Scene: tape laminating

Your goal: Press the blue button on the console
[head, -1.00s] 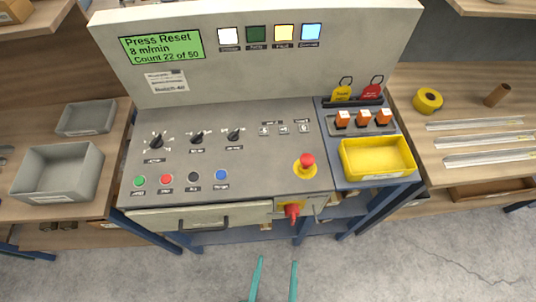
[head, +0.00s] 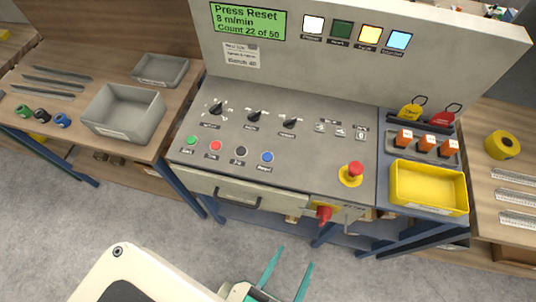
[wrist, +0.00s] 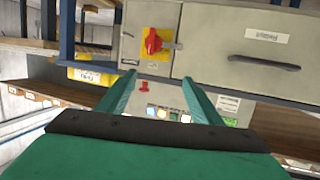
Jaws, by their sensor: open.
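The console (head: 309,165) stands in the middle of the head view, with a sloping grey panel. The blue button (head: 267,157) is the rightmost of a row of round buttons along the panel's lower left edge. My gripper (head: 289,276) is in front of the console, at the bottom of the head view, apart from the panel and the button. Its two teal fingers are spread with nothing between them. In the wrist view my gripper (wrist: 156,84) faces the console front, upside down, with the red rotary switch (wrist: 152,41) and drawer (wrist: 262,62) close by. The blue button cannot be made out there.
A red mushroom button (head: 355,168) sits to the right. The red rotary switch (head: 323,213) juts from the front. The floor in front is clear.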

